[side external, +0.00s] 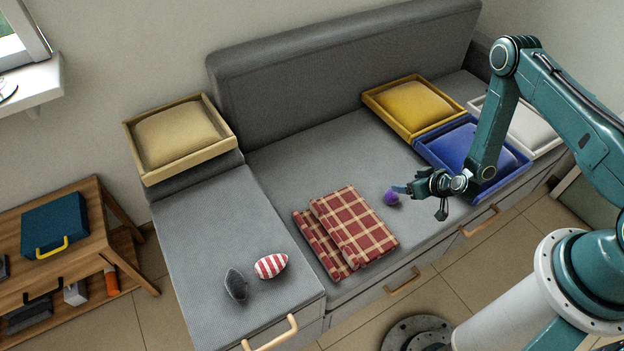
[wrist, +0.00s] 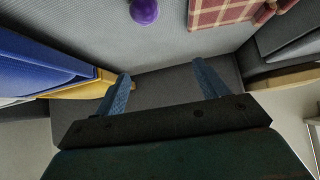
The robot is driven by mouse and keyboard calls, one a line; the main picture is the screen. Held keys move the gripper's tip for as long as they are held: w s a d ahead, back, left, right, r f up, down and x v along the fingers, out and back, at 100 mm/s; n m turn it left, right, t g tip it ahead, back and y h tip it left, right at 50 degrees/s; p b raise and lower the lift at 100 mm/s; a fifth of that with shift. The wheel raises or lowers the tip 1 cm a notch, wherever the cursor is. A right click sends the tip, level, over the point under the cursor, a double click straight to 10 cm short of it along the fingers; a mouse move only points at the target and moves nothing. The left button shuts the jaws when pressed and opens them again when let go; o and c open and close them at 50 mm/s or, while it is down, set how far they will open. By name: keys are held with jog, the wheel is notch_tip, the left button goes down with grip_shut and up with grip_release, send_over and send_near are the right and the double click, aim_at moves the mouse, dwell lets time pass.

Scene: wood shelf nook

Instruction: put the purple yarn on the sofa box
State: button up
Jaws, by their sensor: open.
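The purple yarn (side external: 391,198) is a small ball on the grey sofa seat, right of the folded plaid blanket. It also shows at the top edge of the wrist view (wrist: 144,11), partly cut off. My gripper (side external: 420,200) is open and empty, just right of the yarn in the side view; I cannot tell its exact height. Its two blue fingers (wrist: 163,75) are spread apart in the wrist view, with the yarn beyond them. The grey sofa (side external: 290,170) has box-like seats with handled fronts; I cannot tell which part is the sofa box.
The red plaid blanket (side external: 350,228) lies mid-seat. Yellow (side external: 413,105), blue (side external: 470,150) and white (side external: 530,122) cushion trays sit at right, near my arm. A tan cushion tray (side external: 180,135) is at left. A striped (side external: 271,266) and a grey object (side external: 236,284) lie on the left section.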

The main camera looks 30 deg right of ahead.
send_near(396, 195)
jog(key=shift+s+a+r+m+h, duration=0.3)
jog(key=shift+s+a+h, duration=0.1)
jog(key=shift+s, duration=0.1)
jog(key=shift+w+f, duration=0.1)
jog(key=shift+x, duration=4.15)
jog(key=shift+x, duration=2.6)
jog(key=c, duration=1.1)
jog(key=shift+c, duration=0.2)
notch_tip(396, 195, up, 20)
